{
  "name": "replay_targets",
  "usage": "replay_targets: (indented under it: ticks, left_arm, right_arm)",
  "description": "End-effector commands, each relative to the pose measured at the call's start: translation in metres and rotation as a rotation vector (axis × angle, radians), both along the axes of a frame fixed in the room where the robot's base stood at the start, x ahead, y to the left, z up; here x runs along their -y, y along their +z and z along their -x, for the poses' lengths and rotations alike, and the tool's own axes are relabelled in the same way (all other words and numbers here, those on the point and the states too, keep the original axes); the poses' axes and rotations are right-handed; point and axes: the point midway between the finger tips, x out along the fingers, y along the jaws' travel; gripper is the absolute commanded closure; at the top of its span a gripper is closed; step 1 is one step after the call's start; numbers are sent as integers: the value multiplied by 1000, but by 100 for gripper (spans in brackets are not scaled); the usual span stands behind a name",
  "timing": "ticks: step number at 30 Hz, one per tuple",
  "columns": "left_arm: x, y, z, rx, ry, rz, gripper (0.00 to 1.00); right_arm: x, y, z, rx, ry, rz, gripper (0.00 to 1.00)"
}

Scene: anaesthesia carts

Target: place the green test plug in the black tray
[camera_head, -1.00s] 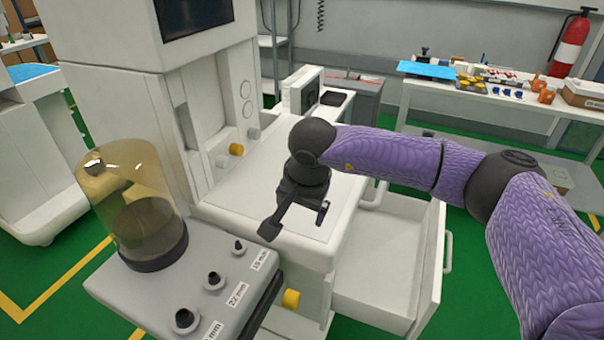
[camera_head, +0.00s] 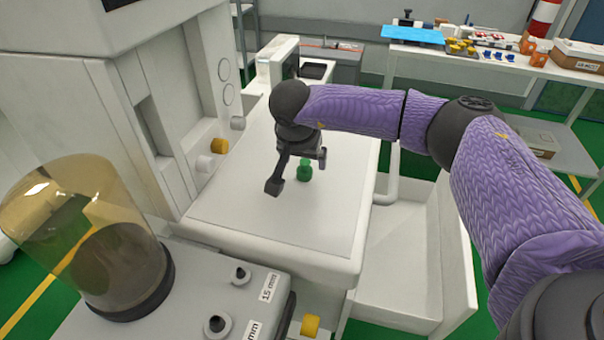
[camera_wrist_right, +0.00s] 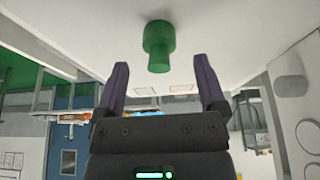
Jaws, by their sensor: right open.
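The green test plug (camera_head: 304,171) stands on the white top of the anaesthesia cart (camera_head: 240,200). My right gripper (camera_head: 298,173) is open and empty just in front of it, with the plug partly visible beyond the jaws. In the right wrist view, the plug (camera_wrist_right: 158,46) appears ahead of and between the two spread fingers (camera_wrist_right: 160,72), not held. A dark, flat, tray-like item (camera_head: 316,71) lies at the back of the cart; I cannot tell for sure that it is the black tray. My left gripper is out of view.
An amber dome (camera_head: 85,235) and a grey block with labelled ports (camera_head: 225,300) stand at the front left. An open white drawer (camera_head: 400,265) juts out on the right. A cluttered white bench (camera_head: 480,72) is at the back. The cart top around the plug is clear.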

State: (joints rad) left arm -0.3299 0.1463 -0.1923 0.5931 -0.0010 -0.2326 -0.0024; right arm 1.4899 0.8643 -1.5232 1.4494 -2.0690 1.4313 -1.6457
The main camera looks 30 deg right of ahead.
Motion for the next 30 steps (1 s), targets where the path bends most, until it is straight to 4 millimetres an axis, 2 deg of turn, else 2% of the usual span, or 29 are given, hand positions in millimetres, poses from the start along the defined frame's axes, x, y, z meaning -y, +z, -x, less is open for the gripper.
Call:
replay_targets:
  ticks: [1,3,11,24,30]
  left_arm:
    - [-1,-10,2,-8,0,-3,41]
    - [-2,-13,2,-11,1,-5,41]
    - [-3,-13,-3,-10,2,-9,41]
    - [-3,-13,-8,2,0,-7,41]
    - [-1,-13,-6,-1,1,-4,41]
  right_arm:
    - [2,-16,-2,-5,-2,1,10]
    - [6,-24,-5,-4,-2,1,10]
    - [7,-25,-7,0,-1,-1,10]
    - [7,-25,-7,-1,-1,0,100]
    - [7,-25,-7,0,-1,-1,100]
